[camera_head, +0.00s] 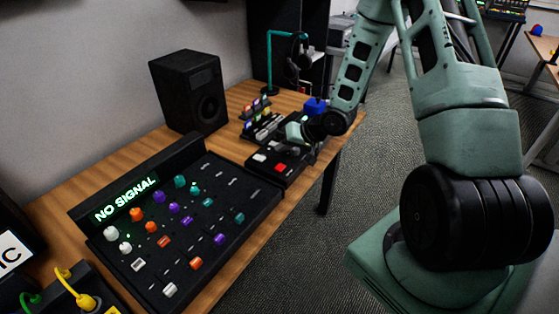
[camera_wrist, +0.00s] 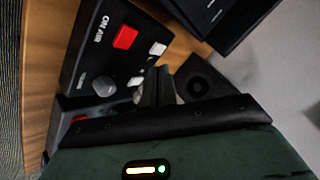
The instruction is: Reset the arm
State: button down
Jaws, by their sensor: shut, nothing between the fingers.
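My gripper (camera_wrist: 158,88) shows in the wrist view with its dark fingers together and nothing between them. It is over or close to a black control panel (camera_wrist: 85,62) marked ON AIR, with a red button (camera_wrist: 125,37), white buttons and a grey knob (camera_wrist: 104,86). I cannot tell whether the fingertips touch the panel. In the head view my arm reaches down from the upper right to the desk's far part. The gripper end (camera_head: 308,150) is small and dark there, beside the panel (camera_head: 262,174) with its red and white buttons.
A black mixer (camera_head: 175,225) with coloured knobs and a NO SIGNAL display fills the near part of the wooden desk (camera_head: 80,185). A speaker (camera_head: 190,92) and a teal headphone stand (camera_head: 268,62) stand behind. Yellow (camera_head: 85,300) and green cables are at lower left. Carpet lies open right of the desk.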

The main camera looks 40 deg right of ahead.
jog(key=shift+r, duration=0.55)
jog(key=s+a+r+n+g+h, duration=0.1)
jog(key=s+a+r+n+g, duration=0.25)
jog(key=a, duration=0.55)
jog(key=s+a+r+n+g+h, duration=0.1)
jog(key=s+a+r+n, duration=0.2)
jog(key=s+a+r, duration=0.35)
jog(key=s+a+r+n+g, duration=0.2)
jog(key=s+a, duration=0.3)
jog(key=s, duration=0.5)
jog(key=s+a+r+n+g+h, duration=0.1)
jog(key=s+a+r+n, duration=0.2)
jog(key=s, duration=0.6)
jog(key=a+r, duration=0.2)
jog(key=a, duration=0.1)
jog(key=shift+s+r+g, duration=0.2)
jog(key=shift+s+g, duration=0.15)
